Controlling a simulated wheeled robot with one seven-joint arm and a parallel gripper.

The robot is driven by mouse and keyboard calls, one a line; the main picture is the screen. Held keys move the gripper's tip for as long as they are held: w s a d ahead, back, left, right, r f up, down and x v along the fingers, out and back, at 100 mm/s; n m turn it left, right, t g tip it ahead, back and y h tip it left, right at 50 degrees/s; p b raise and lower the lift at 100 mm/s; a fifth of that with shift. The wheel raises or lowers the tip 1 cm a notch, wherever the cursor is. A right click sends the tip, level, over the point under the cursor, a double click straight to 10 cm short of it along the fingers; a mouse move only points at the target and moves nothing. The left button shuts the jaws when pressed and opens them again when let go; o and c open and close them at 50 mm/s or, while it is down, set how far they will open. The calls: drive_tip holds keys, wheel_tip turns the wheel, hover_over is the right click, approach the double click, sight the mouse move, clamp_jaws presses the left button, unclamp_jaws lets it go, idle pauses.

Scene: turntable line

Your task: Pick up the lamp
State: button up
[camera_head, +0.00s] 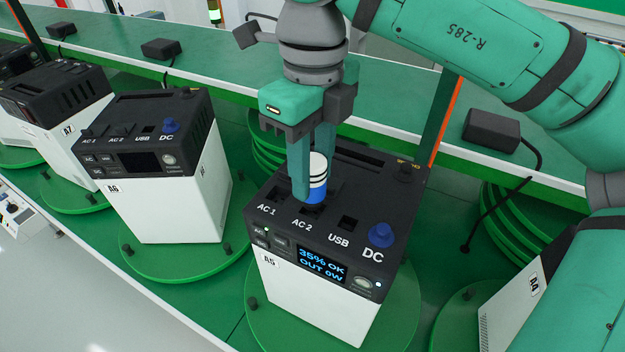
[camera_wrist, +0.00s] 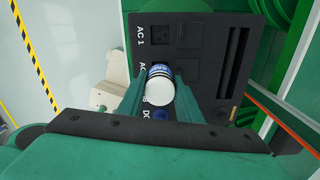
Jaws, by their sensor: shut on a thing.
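The lamp (camera_head: 317,179) is a small cylinder with a white top, dark bands and a blue lower part. It is upright at the AC 2 position on top of power unit A5 (camera_head: 325,304). My gripper (camera_head: 312,178) points down from above, and its two green fingers are shut on the lamp. In the wrist view the lamp (camera_wrist: 160,87) shows its round white end between the fingers. Whether its lower end is still in the socket or just above it, I cannot tell. The unit's lit display reads 35% OK, OUT 0W.
A5 stands on a green round turntable plate (camera_head: 262,316). Unit A6 (camera_head: 155,170) and unit A7 (camera_head: 55,90) stand to the left, and A4 (camera_head: 520,290) at the right edge. A blue DC knob (camera_head: 381,235) is near the lamp. A black adapter (camera_head: 491,130) with a cable sits behind.

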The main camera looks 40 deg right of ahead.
drive_tip(key=s+a+r, duration=0.7)
drive_tip(key=a+r, duration=0.3)
drive_tip(key=a, duration=0.1)
drive_tip(key=shift+s+a, duration=0.25)
drive_tip(key=shift+a, duration=0.15)
